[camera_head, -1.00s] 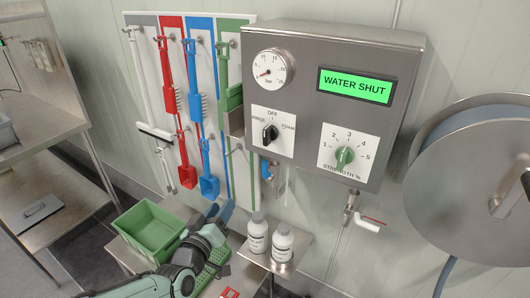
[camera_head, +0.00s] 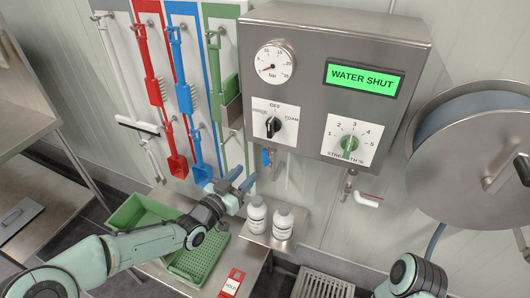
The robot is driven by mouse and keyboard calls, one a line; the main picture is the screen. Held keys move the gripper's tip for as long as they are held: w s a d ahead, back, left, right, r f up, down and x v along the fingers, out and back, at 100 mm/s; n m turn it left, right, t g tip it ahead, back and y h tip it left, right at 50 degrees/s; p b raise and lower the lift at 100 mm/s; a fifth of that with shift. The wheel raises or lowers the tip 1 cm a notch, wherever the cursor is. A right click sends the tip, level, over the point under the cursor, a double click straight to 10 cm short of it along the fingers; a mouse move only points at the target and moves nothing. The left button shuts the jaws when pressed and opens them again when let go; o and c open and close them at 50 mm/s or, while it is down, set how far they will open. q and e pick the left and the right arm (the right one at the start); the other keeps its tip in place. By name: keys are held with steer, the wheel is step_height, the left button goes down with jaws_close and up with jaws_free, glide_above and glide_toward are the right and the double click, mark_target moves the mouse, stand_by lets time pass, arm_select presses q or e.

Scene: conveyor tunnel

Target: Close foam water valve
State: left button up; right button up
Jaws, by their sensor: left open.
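A steel control box (camera_head: 312,95) hangs on the wall, its green display (camera_head: 364,78) reading "WATER SHUT". My left gripper (camera_head: 240,181) is open and empty, below the box's left side and just above the white bottles. My right arm shows at bottom right, but its gripper is out of view.
Two white bottles (camera_head: 257,214) stand on a small steel shelf (camera_head: 262,238). A green crate (camera_head: 137,213) and a red HOLD tag (camera_head: 232,283) lie on the bench. Brushes and scoops hang on the wall board (camera_head: 127,62). A large hose reel (camera_head: 470,160) fills the right side.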

mark_target(263, 156)
arm_select(q)
steer(key=p+x, duration=0.2)
steer(key=x, duration=0.9)
arm_select(e)
steer(key=r, duration=0.1)
steer(key=w+r, duration=0.1)
steer(key=shift+r, duration=0.3)
arm_select(q)
jaws_close()
